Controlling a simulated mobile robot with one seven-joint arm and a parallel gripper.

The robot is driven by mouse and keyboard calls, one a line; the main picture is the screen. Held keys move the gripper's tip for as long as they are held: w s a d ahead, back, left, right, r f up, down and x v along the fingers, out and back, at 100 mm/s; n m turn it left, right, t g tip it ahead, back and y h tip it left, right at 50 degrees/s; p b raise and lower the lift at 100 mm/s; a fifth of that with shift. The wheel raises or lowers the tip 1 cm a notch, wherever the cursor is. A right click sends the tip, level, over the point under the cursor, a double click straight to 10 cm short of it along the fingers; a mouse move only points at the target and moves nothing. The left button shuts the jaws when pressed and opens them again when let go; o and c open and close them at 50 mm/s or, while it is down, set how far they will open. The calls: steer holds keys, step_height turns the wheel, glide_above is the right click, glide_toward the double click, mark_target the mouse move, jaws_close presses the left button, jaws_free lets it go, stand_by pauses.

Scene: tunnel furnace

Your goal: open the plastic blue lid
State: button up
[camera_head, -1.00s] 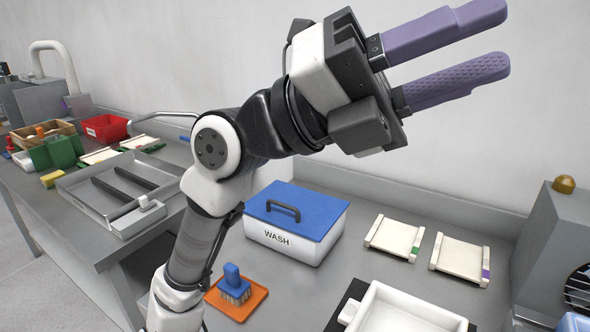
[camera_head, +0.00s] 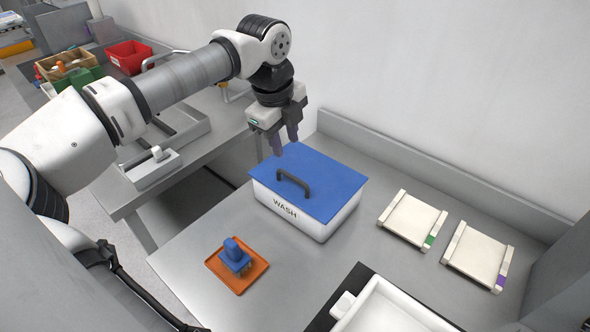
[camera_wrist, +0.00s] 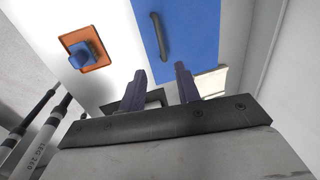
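The blue plastic lid (camera_head: 325,178) lies flat on a white box (camera_head: 325,228) marked WASH, on the grey table. A dark arched handle (camera_head: 292,183) stands on the lid's left part. My gripper (camera_head: 285,149) points down above the lid's far left corner, apart from the lid and its handle. Its two purple fingers are spread with nothing between them. In the wrist view my gripper (camera_wrist: 160,82) shows both fingers apart, with the blue lid (camera_wrist: 195,30) and its handle (camera_wrist: 160,36) beyond the fingertips.
A blue brush (camera_head: 235,256) sits on an orange tray (camera_head: 252,274) left of the box. Two cream trays (camera_head: 412,219) (camera_head: 478,254) lie to the right. A white basin (camera_head: 385,310) is at the front. A wall stands behind the table.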

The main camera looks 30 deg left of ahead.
mark_target(294, 177)
steer(key=f+b, duration=0.1)
steer(key=f, duration=0.2)
steer(key=w+f+b, duration=0.1)
steer(key=f, duration=0.3)
steer(key=w+f+b, duration=0.1)
steer(key=f+b, duration=0.1)
steer(key=f, duration=0.2)
steer(key=shift+w+d, duration=0.15)
steer(key=shift+d, duration=0.05)
jaws_close()
